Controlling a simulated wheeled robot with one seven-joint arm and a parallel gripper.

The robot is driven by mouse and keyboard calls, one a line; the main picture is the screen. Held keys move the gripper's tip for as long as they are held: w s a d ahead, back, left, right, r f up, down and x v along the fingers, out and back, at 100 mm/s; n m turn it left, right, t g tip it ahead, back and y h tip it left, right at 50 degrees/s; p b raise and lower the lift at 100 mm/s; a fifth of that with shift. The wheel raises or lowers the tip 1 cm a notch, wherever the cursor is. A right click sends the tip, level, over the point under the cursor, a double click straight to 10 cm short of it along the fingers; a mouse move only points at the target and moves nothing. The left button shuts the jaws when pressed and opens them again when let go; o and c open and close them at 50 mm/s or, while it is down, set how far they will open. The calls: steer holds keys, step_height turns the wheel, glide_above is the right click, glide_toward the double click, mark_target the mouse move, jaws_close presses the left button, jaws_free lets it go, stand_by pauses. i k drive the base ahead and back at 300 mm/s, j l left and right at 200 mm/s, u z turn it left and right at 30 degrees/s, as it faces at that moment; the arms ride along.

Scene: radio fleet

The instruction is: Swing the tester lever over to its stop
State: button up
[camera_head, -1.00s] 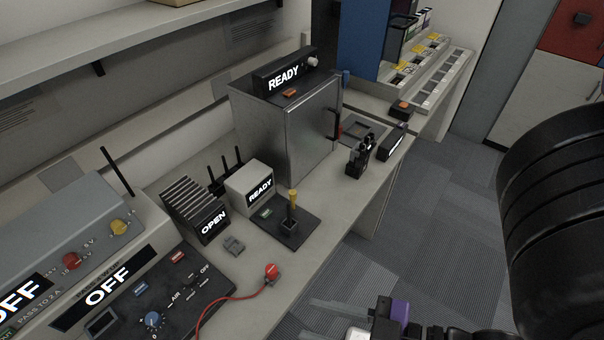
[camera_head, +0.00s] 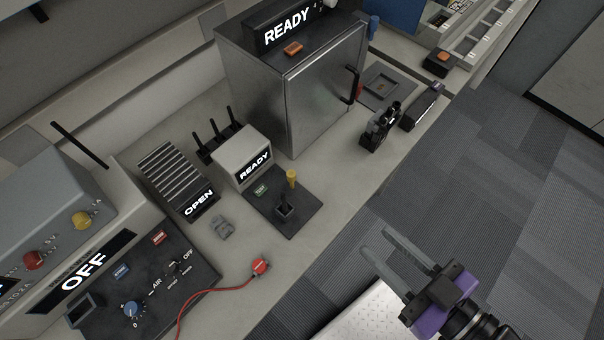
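A yellow-topped upright lever or post (camera_head: 291,179) stands at a small black socket on a dark plate (camera_head: 308,214). The plate lies in front of a pale box (camera_head: 243,160) whose screen reads READY; this looks like the tester. A small green label sits on the plate left of the post. My gripper (camera_head: 373,239) is at the lower right, its two grey fingers spread apart and empty. It is over the floor beyond the bench's front edge, well apart from the plate and post.
A metal cabinet (camera_head: 318,90) stands behind the plate. A handheld radio (camera_head: 381,127) stands to the right. A ribbed block (camera_head: 178,181) reading OPEN and a red-plugged cable (camera_head: 260,266) are to the left. Bare bench lies in front of the plate.

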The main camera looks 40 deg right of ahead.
mark_target(291, 174)
steer(key=k+l+u, duration=0.3)
steer(key=u, duration=0.15)
steer(key=k+l+u, duration=0.2)
steer(key=u, duration=0.2)
steer(key=k, duration=0.1)
